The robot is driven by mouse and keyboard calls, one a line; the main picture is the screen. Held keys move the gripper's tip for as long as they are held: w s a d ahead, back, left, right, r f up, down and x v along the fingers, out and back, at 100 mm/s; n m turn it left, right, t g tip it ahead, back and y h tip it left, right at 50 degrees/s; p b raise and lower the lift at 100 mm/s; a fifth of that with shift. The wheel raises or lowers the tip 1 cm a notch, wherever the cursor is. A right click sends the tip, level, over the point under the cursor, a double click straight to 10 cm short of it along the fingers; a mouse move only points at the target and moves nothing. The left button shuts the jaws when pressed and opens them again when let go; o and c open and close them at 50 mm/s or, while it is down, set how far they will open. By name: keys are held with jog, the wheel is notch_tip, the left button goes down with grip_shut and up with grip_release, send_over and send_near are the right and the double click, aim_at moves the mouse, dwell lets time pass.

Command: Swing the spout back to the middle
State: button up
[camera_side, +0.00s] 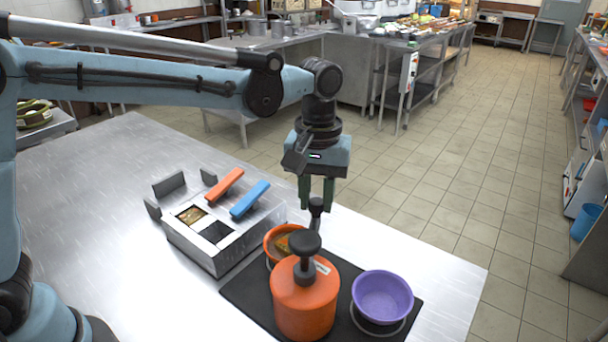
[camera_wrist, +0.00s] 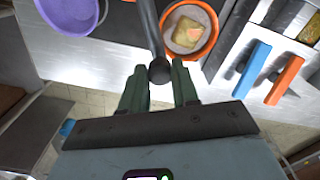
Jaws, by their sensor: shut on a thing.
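An orange stockpot (camera_side: 305,302) with a black pump head (camera_side: 305,243) stands on a dark mat (camera_side: 247,297). Its dark spout (camera_wrist: 149,28) reaches from the pot towards my gripper and ends in a round black knob (camera_wrist: 160,71). In the side view the knob (camera_side: 316,204) shows under my fingers. My gripper (camera_side: 317,205) points down and is shut on the spout at its knob end. In the wrist view the knob lies between the two green fingers (camera_wrist: 159,82). The spout lies nearer the orange bowl (camera_wrist: 205,47) than the purple bowl (camera_wrist: 70,14).
The orange bowl (camera_side: 271,245) holds food and sits behind the pot, left of my gripper. The purple bowl (camera_side: 383,296) is empty, on a ring at the right. A metal unit (camera_side: 218,262) with an orange handle (camera_side: 224,184) and a blue handle (camera_side: 250,198) stands to the left.

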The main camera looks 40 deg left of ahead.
jog(key=shift+w+d, duration=0.35)
jog(key=shift+d, duration=0.55)
jog(key=shift+w+d, duration=0.25)
jog(key=shift+d, duration=0.75)
jog(key=shift+w+d, duration=0.1)
jog(key=shift+d, duration=0.75)
